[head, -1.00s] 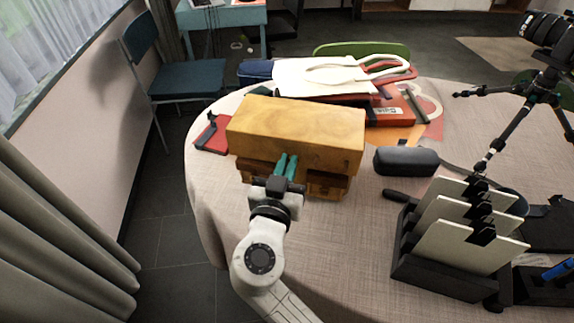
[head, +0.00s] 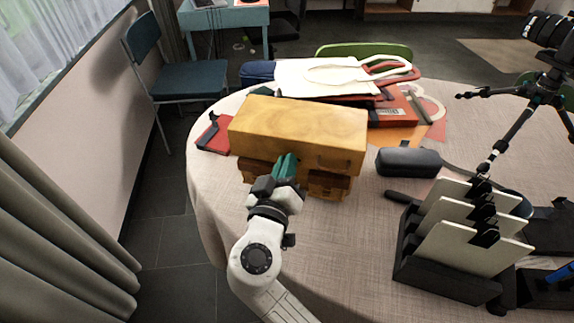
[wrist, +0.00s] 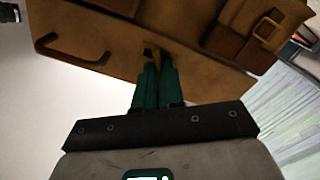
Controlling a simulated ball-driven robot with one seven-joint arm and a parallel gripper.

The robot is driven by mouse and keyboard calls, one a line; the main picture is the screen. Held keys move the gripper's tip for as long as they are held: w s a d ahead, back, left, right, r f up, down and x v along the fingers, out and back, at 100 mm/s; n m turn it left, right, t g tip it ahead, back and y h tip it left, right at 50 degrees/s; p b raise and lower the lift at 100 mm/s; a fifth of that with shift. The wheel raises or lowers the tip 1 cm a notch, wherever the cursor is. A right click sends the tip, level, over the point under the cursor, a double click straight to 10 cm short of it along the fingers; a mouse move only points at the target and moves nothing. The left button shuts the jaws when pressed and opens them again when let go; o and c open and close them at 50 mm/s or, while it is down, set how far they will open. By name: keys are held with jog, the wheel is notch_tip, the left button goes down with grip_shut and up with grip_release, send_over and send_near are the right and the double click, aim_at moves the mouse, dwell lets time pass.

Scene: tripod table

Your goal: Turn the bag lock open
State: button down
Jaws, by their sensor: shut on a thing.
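The bag (head: 300,130) is a tan-yellow leather case with brown pockets low on its front, standing on the round table. In the wrist view the bag (wrist: 120,45) fills the upper part, with a dark handle (wrist: 75,55) at left and a buckled pocket (wrist: 262,28) at right. My gripper (head: 287,163) is at the middle of the bag's front. Its green fingers (wrist: 152,62) are close together, shut on the small yellowish bag lock (wrist: 150,50). The fingers hide most of the lock, so I cannot tell how far it is turned.
A dark glasses case (head: 408,162) lies right of the bag, and a black rack with white panels (head: 455,240) stands at the front right. A tripod (head: 520,125) stands at the right. A red item (head: 213,135) lies left of the bag. Bare tablecloth (head: 340,245) lies in front.

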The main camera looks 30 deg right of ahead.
jog(key=n+p, duration=0.1)
jog(key=n, duration=0.2)
jog(key=n+p, duration=0.2)
jog(key=n, duration=0.2)
jog(key=f+n+p, duration=0.1)
jog(key=n, duration=0.3)
jog(key=shift+w+a, duration=0.15)
jog(key=shift+a, duration=0.1)
jog(key=shift+n, duration=0.3)
jog(key=c, duration=1.2)
grip_release()
jog(key=shift+c, duration=0.2)
jog(key=v, duration=1.1)
jog(key=shift+d, duration=0.1)
